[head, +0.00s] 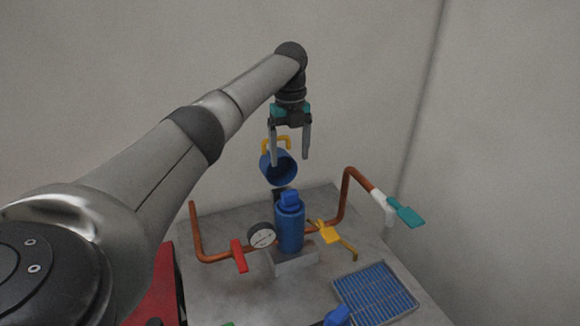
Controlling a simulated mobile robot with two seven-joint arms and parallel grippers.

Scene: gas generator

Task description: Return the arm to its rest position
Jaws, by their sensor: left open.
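My left gripper (290,150) hangs from the arm that comes in from the left, fingers pointing down, above the back of the grey table (215,285). Its jaws are apart. A blue cup-like part (279,168) with a yellow handle (276,142) shows just below and behind the fingers; one finger overlaps it in the picture. I cannot tell whether they touch. My right gripper is not in view.
A blue cylinder (290,228) stands at the table's middle beside a round gauge (262,235). Copper pipes (345,200) carry a red handle (239,256), a yellow handle (329,232) and a teal handle (405,211). A blue grid panel (374,293) lies front right. Walls stand behind and right.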

